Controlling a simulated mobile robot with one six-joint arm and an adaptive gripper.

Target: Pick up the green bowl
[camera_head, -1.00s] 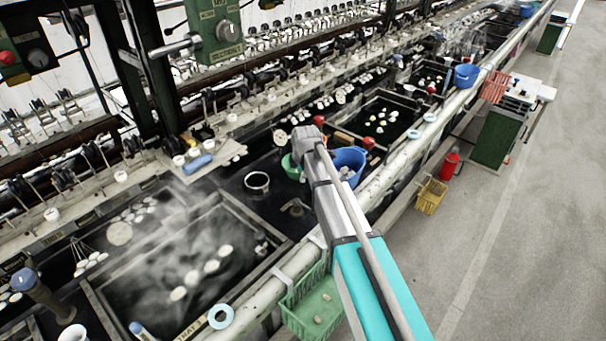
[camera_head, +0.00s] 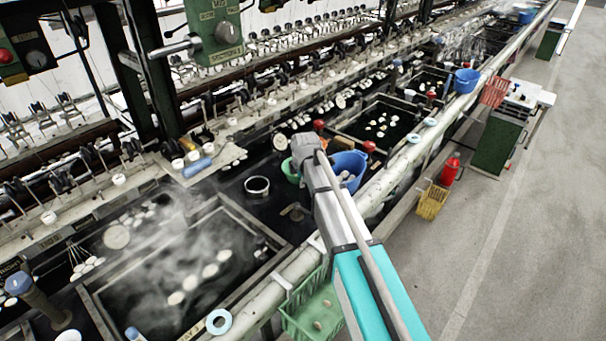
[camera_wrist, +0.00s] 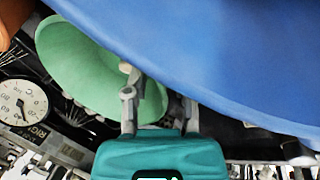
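The green bowl (camera_head: 289,170) sits on the dark basin deck, partly hidden behind my arm in the head view. In the wrist view the green bowl (camera_wrist: 75,58) fills the upper left, close ahead. My gripper (camera_wrist: 158,98) has its two fingers apart. Its left finger overlaps the bowl, and part of the bowl's right side shows between the fingers. I cannot tell whether either finger touches it. The right finger is near the blue bowl's lower edge. In the head view my gripper's fingers are hidden behind the arm.
A large blue bowl (camera_head: 351,166) stands right beside the green bowl; it also covers the wrist view's upper right (camera_wrist: 235,50). A dial gauge (camera_wrist: 22,102) is at left. A dark round cup (camera_head: 257,186) and a steaming basin (camera_head: 175,315) lie nearer.

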